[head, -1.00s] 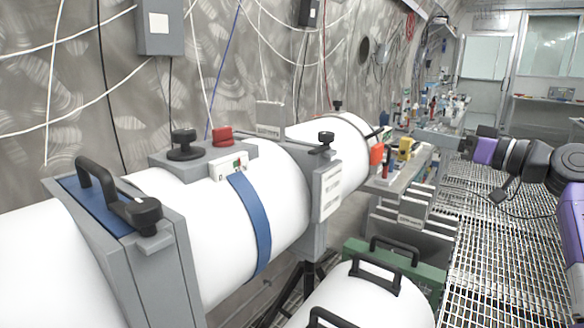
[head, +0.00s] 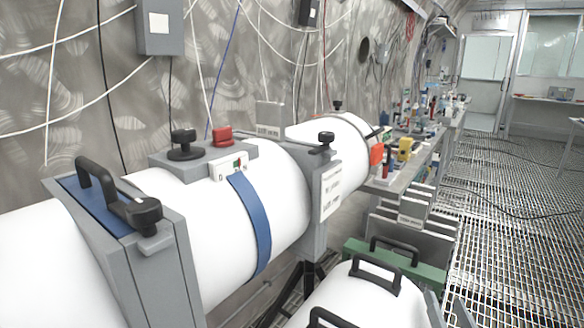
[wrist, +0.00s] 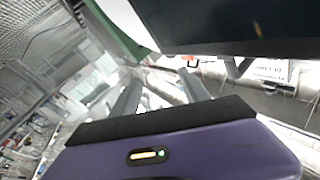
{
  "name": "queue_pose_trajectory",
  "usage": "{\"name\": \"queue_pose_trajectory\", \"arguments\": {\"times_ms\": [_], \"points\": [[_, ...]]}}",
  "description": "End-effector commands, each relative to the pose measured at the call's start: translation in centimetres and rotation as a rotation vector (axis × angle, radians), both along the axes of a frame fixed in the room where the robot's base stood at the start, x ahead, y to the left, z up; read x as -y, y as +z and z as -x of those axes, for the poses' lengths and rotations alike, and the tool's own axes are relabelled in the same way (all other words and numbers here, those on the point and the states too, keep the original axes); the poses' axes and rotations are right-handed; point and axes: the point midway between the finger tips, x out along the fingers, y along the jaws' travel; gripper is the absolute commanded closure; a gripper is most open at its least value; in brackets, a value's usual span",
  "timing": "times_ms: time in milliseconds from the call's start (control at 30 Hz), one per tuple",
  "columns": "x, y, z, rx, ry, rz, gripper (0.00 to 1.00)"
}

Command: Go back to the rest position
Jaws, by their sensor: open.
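My gripper (wrist: 160,78) shows in the wrist view, with two grey fingers spread apart beyond a dark band and a purple wrist body. It is open, and I see nothing held between the fingers. In the head view the purple and black arm is out of sight. Two small grey prongs at the bottom edge, right of the nearest white cylinder (head: 365,300), may be my fingertips, but I cannot tell for sure.
A long white pipe (head: 285,205) with grey clamps and black handles runs along the left wall. A green box (head: 425,276) lies behind the nearest cylinder. A cluttered bench (head: 415,150) stands farther back.

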Motion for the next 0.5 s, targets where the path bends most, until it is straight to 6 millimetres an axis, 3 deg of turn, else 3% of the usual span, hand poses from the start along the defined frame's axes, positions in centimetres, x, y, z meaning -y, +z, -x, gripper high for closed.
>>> {"name": "queue_pose_trajectory", "arguments": {"times_ms": [33, 200, 500], "points": [[-0.7, -1.1, 2.1, -0.005, -0.013, 0.007, 0.47], [-2.3, -2.9, 8.7, -0.008, -0.057, 0.045, 0.47], [-5.4, -3.8, 20.7, -0.038, -0.072, 0.146, 0.47]]}}
